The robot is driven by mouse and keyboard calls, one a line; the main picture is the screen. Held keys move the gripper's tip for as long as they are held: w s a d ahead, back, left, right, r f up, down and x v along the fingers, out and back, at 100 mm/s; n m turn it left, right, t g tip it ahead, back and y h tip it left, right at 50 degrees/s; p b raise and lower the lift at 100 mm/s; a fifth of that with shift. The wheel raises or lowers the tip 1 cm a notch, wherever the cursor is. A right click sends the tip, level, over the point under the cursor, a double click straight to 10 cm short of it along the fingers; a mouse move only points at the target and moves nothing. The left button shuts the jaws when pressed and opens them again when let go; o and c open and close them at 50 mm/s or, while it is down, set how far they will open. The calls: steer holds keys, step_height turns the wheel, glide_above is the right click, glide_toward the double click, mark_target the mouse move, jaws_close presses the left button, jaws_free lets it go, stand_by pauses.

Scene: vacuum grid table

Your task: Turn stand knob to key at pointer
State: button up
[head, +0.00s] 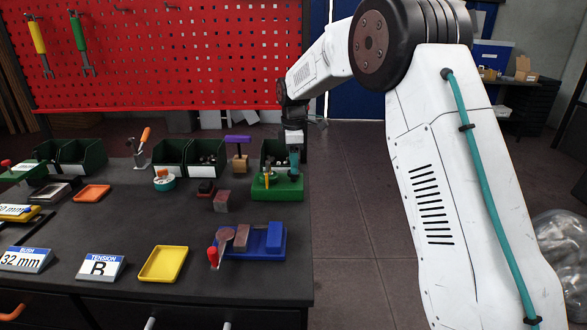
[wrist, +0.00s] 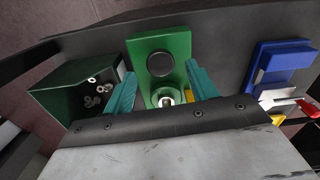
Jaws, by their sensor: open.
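A green stand (head: 284,190) sits near the right edge of the dark table. In the wrist view the stand (wrist: 143,50) carries a dark round disc (wrist: 160,64), and a pale round part with a light centre (wrist: 166,98) lies nearer my gripper. A yellow piece (wrist: 188,96) is beside that part; it looks like an upright yellow post (head: 267,178) in the head view. My gripper (wrist: 162,90) is open, its teal fingers either side of the pale part, with gaps visible. In the head view my gripper (head: 294,161) is low over the stand. I cannot make out the key or pointer marks.
A dark green bin (wrist: 78,92) with metal nuts is close left of my gripper in the wrist view. A blue stand (head: 268,240) with a red-handled lever is nearer the table's front. A yellow tray (head: 163,264) and a "TENSION R" sign (head: 101,267) stand left of it.

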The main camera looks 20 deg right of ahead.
mark_target(293, 176)
steer(key=shift+f, duration=1.45)
steer(key=c, duration=1)
steer(key=shift+m, duration=0.3)
steer(key=m, duration=0.9)
steer(key=shift+r, duration=0.1)
